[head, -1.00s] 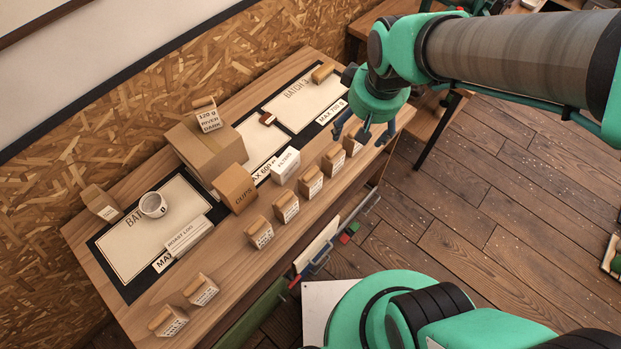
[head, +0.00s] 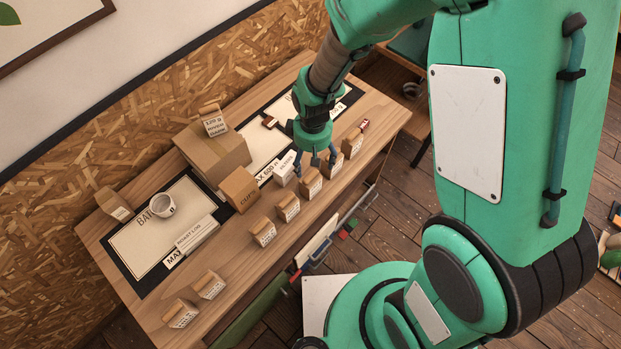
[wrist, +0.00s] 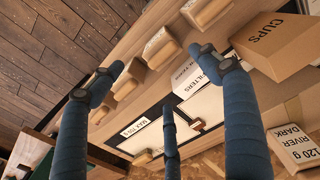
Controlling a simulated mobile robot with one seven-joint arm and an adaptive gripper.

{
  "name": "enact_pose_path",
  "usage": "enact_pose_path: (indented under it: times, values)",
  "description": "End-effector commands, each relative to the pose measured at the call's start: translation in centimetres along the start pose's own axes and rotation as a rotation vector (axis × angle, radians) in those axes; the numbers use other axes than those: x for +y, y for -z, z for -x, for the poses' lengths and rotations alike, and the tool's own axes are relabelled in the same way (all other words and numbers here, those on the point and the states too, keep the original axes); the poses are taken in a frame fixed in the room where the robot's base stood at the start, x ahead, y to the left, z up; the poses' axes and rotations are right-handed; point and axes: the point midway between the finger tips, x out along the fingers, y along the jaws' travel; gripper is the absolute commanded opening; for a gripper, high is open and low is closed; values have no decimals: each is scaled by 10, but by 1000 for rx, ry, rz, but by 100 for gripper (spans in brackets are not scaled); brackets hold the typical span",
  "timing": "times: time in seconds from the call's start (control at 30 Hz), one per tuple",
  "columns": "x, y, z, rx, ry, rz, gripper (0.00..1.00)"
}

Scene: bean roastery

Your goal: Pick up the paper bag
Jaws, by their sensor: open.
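Several brown paper bags with white labels are in view, and I cannot tell which one is meant. A row runs along the table's front side, with bags (head: 262,232), (head: 287,207), (head: 311,183), (head: 333,163) and (head: 352,143). Two more bags (head: 181,314) (head: 208,285) stand at the near left corner. A bag labelled 120 g River Dark (head: 213,122) sits on a cardboard box. Another bag (head: 115,205) leans at the back left. My gripper (head: 315,165) is open and empty above the row. In the wrist view, its fingers (wrist: 161,62) spread over bags (wrist: 162,47).
The cardboard box (head: 228,158), the CUPS box (head: 240,188) and the white FILTERS box (head: 285,168) stand mid-table. A white cup (head: 161,204) and a roast log block (head: 196,235) are on the left mat (head: 125,243).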

Motion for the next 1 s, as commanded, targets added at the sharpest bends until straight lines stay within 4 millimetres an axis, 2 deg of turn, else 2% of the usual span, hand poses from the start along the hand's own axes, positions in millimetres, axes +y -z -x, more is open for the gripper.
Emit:
enact_pose_path:
  times: [0.2,0.67,0.83,1.0]
  values:
    - [-6,1,-13,-16,7,25,77]
    - [-6,1,-17,-16,7,25,77]
    - [-6,1,-30,-17,7,25,77]
    - [-7,0,-50,-18,8,25,77]
